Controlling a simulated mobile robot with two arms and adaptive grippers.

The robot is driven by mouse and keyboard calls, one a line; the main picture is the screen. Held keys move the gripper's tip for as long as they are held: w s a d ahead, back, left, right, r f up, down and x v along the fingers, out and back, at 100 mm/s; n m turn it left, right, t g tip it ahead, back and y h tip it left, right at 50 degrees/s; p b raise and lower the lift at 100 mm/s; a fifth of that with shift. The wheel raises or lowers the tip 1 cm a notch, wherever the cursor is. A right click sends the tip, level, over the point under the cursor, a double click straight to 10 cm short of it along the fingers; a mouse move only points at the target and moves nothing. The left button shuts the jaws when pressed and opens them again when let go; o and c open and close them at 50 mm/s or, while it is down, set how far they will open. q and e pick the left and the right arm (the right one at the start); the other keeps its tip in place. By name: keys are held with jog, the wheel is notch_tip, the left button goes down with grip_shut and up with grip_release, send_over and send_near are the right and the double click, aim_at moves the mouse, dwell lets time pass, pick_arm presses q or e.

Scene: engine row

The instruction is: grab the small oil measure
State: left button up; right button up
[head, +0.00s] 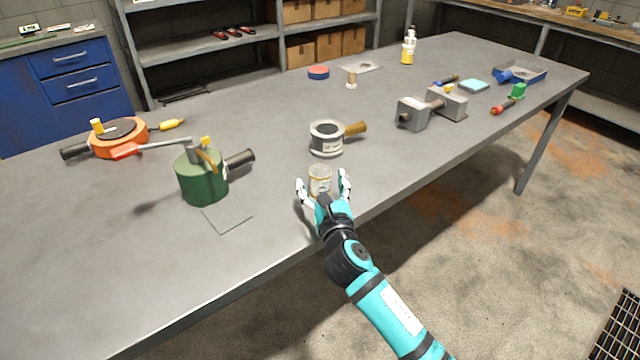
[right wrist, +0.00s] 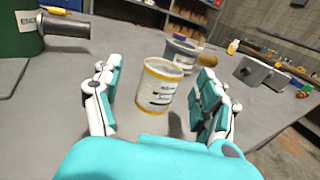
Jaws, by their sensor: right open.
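The small oil measure appears to be the pale, clear cup with yellowish bands and dark markings (head: 320,179). It stands upright near the front edge of the grey table. It also shows in the right wrist view (right wrist: 159,86), between the fingers. My right gripper (head: 324,186) is open, with one finger on each side of the cup. In the right wrist view (right wrist: 157,100) a gap shows on both sides, so the fingers look apart from it. My left gripper is not in view.
A grey ring-shaped part with a brass stub (head: 327,139) stands just behind the cup. A green cylinder with a dark pipe (head: 203,178) stands to the left, by a thin square plate outline (head: 228,214). Grey blocks (head: 413,113) stand right. The table (head: 285,215) is clear around the cup.

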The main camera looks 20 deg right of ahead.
aim_at(322, 178)
jog(key=w, duration=0.3)
jog(key=w+d, duration=0.1)
jog(key=w, duration=0.1)
jog(key=shift+f, duration=0.25)
jog(key=c, duration=1.3)
jog(key=shift+r, duration=0.15)
